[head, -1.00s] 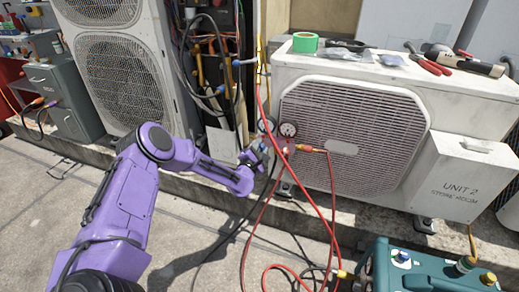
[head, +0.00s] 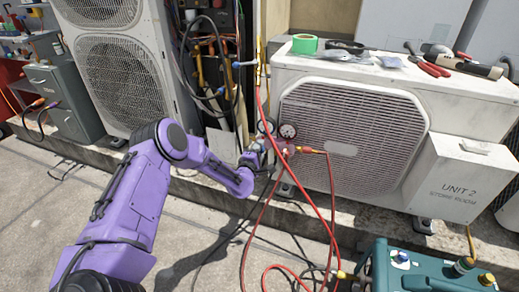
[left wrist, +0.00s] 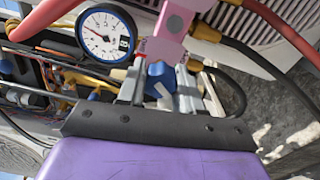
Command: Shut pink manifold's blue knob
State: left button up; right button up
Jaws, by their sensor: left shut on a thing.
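The pink manifold (left wrist: 168,30) hangs in front of the UNIT 2 condenser, and in the head view it is a small pink shape (head: 281,147) with gauges above it. Its blue knob (left wrist: 160,80) sits between the fingers of my left gripper (left wrist: 160,88) in the left wrist view. My left gripper is shut on the blue knob. In the head view the left gripper (head: 256,155) reaches the manifold's left side, and the knob is mostly hidden there. A blue-rimmed gauge (left wrist: 109,35) is beside the knob. My right gripper is not in view.
Red hoses (head: 310,195) loop from the manifold to the ground near a teal machine (head: 430,268). Dark cables hang left of the manifold. Open concrete lies in front.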

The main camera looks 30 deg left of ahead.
pick_arm(q)
jog(key=m, duration=0.4)
jog(key=shift+m+p, duration=0.3)
jog(key=shift+p, duration=0.1)
jog(key=m, duration=0.3)
jog(key=shift+m+p, duration=0.3)
jog(key=shift+m, duration=0.1)
jog(key=m, duration=0.8)
jog(key=shift+p, duration=0.35)
jog(key=m, duration=0.5)
jog(key=shift+f+m, duration=0.1)
jog(key=shift+m, duration=0.2)
jog(key=m+b, duration=0.1)
jog(key=m, duration=0.5)
jog(key=o, duration=1)
